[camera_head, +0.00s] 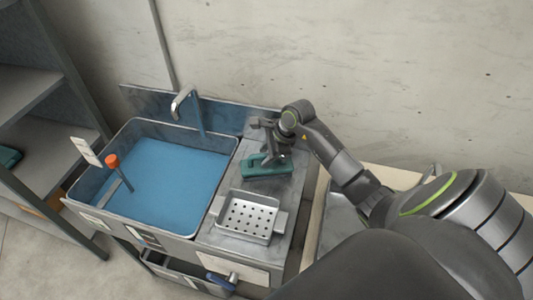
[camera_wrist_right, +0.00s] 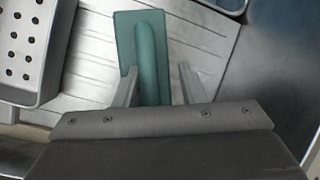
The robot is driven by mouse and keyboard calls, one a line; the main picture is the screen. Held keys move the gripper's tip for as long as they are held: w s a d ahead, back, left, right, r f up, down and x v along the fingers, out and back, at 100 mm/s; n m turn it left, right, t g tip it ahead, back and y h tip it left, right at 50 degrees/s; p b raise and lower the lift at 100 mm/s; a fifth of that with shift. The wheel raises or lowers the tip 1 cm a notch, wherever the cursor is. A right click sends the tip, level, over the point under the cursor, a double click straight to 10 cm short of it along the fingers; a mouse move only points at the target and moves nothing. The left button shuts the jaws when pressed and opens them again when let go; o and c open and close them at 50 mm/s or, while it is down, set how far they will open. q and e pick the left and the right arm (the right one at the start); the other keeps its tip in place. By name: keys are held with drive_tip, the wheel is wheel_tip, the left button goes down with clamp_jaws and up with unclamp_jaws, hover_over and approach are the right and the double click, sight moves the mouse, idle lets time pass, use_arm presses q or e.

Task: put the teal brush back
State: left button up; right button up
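The teal brush (camera_head: 259,170) lies on the metal drainboard (camera_head: 232,196) to the right of the sink. In the right wrist view the brush (camera_wrist_right: 150,50) shows a flat base with a raised rounded handle running lengthwise. My right gripper (camera_head: 272,159) is over the brush, pointing down. In the wrist view its two fingers (camera_wrist_right: 158,85) are apart, one on each side of the handle. A gap shows on the right side; the left finger looks close to the handle. Whether it touches is unclear. My left gripper is not in view.
A perforated metal tray (camera_head: 248,217) sits on the drainboard in front of the brush. The sink (camera_head: 165,170) holds blue liquid and an orange-topped rod (camera_head: 113,161). A faucet (camera_head: 184,98) stands behind. A shelf rack (camera_head: 40,150) at left carries another teal object (camera_head: 8,157).

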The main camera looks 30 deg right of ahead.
drive_tip(key=shift+r, duration=0.1)
drive_tip(key=shift+d+r, duration=0.15)
drive_tip(key=shift+r, duration=0.05)
drive_tip(key=b+v, duration=0.3)
drive_tip(key=v, duration=0.8)
drive_tip(key=shift+s+r, duration=0.2)
drive_tip(key=shift+r, duration=0.05)
drive_tip(key=shift+f, duration=0.1)
